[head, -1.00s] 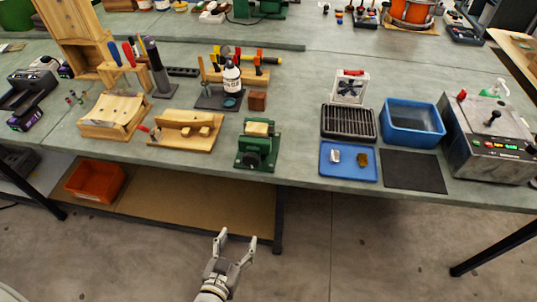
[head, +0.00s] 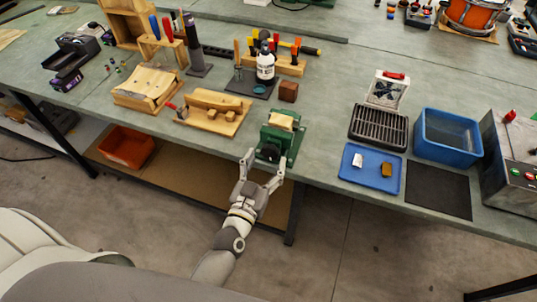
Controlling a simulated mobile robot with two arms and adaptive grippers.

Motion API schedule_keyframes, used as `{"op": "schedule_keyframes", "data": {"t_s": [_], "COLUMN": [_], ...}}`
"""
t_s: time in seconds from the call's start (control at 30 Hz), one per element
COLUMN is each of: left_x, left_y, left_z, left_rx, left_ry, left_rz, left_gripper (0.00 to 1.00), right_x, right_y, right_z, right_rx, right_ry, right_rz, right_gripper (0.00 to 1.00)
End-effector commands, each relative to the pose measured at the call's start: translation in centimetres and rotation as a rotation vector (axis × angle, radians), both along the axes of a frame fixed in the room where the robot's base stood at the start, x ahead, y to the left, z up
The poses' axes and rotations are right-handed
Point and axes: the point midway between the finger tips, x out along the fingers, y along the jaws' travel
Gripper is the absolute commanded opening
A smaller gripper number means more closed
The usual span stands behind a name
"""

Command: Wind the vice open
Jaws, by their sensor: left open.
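The green vice (head: 285,133) stands at the front edge of the bench, with a light wooden block (head: 283,121) at its top between the jaws. Its dark round handle (head: 270,153) faces the front. My left gripper (head: 265,169) is open, just in front of and below the handle. Its two fingertips are spread to either side of the handle; I cannot tell whether they touch it. My right gripper is not in view.
A wooden jig (head: 213,113) stands left of the vice. A blue tray (head: 370,170) with two small pieces lies to its right, near a black rack (head: 378,128) and a blue bin (head: 447,137). An orange bin (head: 126,147) sits on the lower shelf.

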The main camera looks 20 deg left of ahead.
Motion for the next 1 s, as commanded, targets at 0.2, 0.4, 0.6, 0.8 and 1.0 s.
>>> {"op": "schedule_keyframes", "data": {"t_s": [0.2,0.4,0.6,0.8,1.0], "left_x": [2.0,2.3,2.2,2.2,2.2], "left_y": [-0.1,-0.1,-0.1,-0.1,-0.1], "left_z": [0.0,-0.1,-0.1,-0.1,-0.1], "left_rx": [0.001,0.001,0.001,0.001,-0.001], "left_ry": [0.0,0.002,0.002,0.001,0.001], "left_rz": [0.0,-0.001,-0.001,-0.001,0.0], "left_gripper": [0.66,0.66,0.58,0.33,0.21], "right_x": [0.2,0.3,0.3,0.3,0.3], "right_y": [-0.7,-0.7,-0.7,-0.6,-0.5], "right_z": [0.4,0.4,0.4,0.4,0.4], "right_rx": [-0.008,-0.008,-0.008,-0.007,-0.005], "right_ry": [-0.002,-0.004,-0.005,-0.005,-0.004], "right_rz": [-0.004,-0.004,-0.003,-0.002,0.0], "right_gripper": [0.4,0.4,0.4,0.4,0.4]}}
